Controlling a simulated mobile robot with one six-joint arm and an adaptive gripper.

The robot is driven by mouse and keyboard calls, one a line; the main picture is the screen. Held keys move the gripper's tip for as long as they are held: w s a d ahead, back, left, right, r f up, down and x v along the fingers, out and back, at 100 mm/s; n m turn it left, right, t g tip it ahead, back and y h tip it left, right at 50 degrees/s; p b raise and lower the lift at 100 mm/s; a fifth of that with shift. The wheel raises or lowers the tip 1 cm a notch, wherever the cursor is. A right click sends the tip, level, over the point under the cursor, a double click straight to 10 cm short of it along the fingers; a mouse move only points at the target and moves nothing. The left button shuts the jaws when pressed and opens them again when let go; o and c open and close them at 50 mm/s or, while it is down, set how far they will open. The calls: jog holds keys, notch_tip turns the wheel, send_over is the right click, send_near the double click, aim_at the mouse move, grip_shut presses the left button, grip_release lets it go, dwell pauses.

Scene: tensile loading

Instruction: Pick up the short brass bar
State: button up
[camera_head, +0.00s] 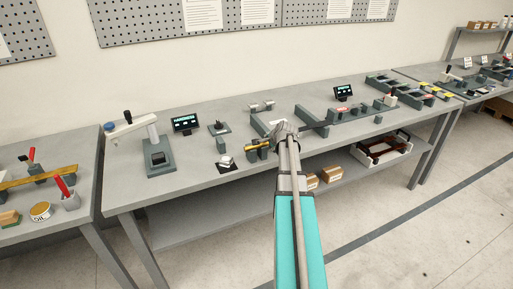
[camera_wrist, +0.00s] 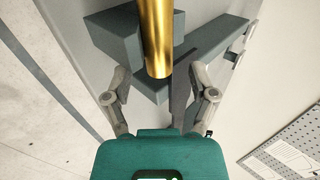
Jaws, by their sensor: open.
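The short brass bar (camera_head: 257,146) rests across dark grey support blocks on the middle bench, just left of my gripper (camera_head: 283,130) in the head view. In the wrist view the bar (camera_wrist: 155,38) is large and gold, coming down from the top edge with its rounded end near the middle. My gripper (camera_wrist: 160,75) is open, one finger on each side of the line of the bar's near end. Nothing is held. The fingertips' contact with the bar cannot be made out, and the bar's far end is cut off in the wrist view.
Grey support blocks (camera_wrist: 112,32) stand under and beside the bar. A small dark screen (camera_head: 185,123) and a white-armed press (camera_head: 145,130) stand to the left. More grey fixtures (camera_head: 385,105) and a second screen (camera_head: 343,92) stand to the right. The bench front (camera_head: 195,190) is clear.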

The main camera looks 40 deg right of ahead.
grip_shut()
jog(key=shift+r, duration=0.2)
dwell(0.5)
notch_tip(320, 180, up, 2)
jog(key=shift+r+p, duration=0.1)
jog(key=shift+p, duration=1.15)
jog(key=s+d+p+v, duration=0.1)
jog(key=p+v, duration=0.4)
jog(key=v, duration=0.3)
jog(key=s+d+f+p+v, duration=0.1)
jog(key=p+v, duration=0.4)
jog(key=v, duration=0.4)
jog(key=shift+f, duration=0.25)
jog(key=shift+s, duration=0.1)
